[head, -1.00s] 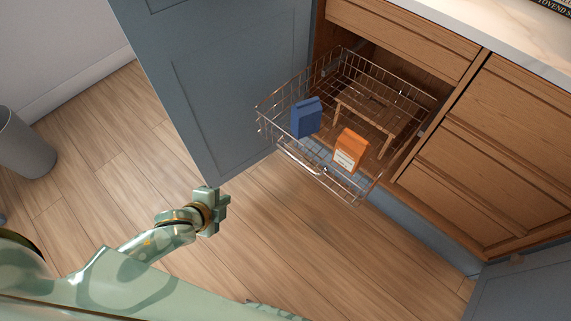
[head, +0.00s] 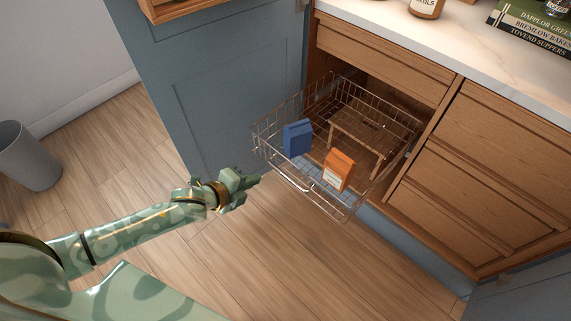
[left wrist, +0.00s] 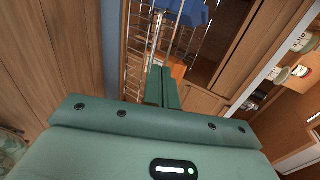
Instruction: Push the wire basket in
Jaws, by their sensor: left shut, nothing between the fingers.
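The wire basket (head: 346,212) is pulled out of the wooden cabinet, its front over the floor. A blue carton (head: 298,139) and an orange carton (head: 339,170) stand in its front part. My left gripper (head: 255,180) is shut and empty, just left of the basket's front and apparently apart from it. In the left wrist view the shut fingers (left wrist: 162,86) point toward the basket's wires (left wrist: 150,40), with a bit of the orange carton (left wrist: 179,70) behind. My right gripper is out of view.
An open blue-grey door (head: 235,90) stands left of the basket. Wooden drawer fronts (head: 490,160) are to the right, under a pale countertop (head: 470,50) with books (head: 535,35) and a bottle (head: 426,8). A grey bin (head: 28,155) stands far left. Floor in front is clear.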

